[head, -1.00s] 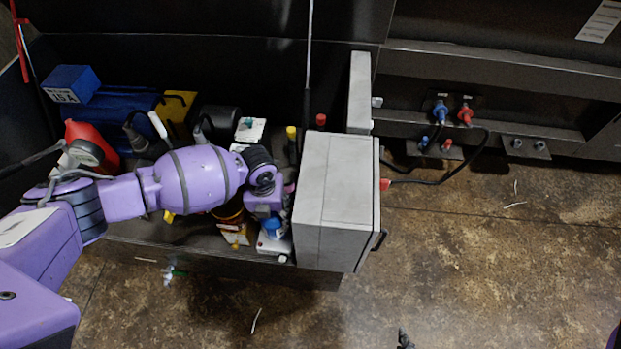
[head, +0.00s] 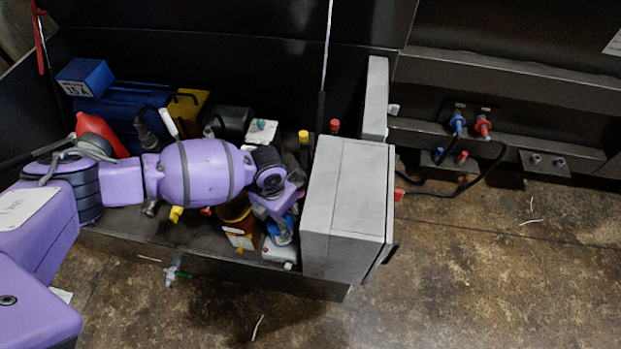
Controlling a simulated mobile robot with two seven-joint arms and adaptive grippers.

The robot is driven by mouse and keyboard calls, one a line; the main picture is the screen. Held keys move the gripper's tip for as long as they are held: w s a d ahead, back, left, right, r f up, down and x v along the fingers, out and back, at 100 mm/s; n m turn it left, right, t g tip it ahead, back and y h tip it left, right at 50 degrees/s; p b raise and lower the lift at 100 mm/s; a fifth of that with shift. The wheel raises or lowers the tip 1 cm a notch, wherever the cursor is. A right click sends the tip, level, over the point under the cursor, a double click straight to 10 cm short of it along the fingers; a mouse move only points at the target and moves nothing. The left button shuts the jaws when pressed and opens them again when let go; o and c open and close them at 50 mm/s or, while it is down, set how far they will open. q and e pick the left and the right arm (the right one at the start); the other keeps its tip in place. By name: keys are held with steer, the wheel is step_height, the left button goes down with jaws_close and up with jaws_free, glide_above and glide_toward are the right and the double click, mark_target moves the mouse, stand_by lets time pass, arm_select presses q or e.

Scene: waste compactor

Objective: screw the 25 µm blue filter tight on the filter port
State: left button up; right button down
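A blue round part (head: 281,231), perhaps the blue filter, stands at the right end of the dark shelf, beside the grey box. It is on or just above a small white block (head: 278,252). My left gripper (head: 280,212) points down right over the blue part and hides its top. Whether the fingers are closed on it or only around it cannot be seen. No micron marking is readable, and the filter port cannot be made out. My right gripper is not in view.
The grey box (head: 343,212) stands close right of my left gripper. Hoses with blue and red couplings (head: 483,126) hang at right. The floor in front is mostly clear.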

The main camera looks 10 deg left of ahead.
arm_select(q)
steer(key=o, duration=1.1)
steer(key=shift+w+d+r, duration=0.15)
steer(key=shift+w, duration=0.15)
steer(key=o, duration=0.3)
steer(key=shift+s, duration=0.1)
steer(key=shift+s+f, duration=0.15)
steer(key=shift+f, duration=0.05)
steer(key=shift+c, duration=0.6)
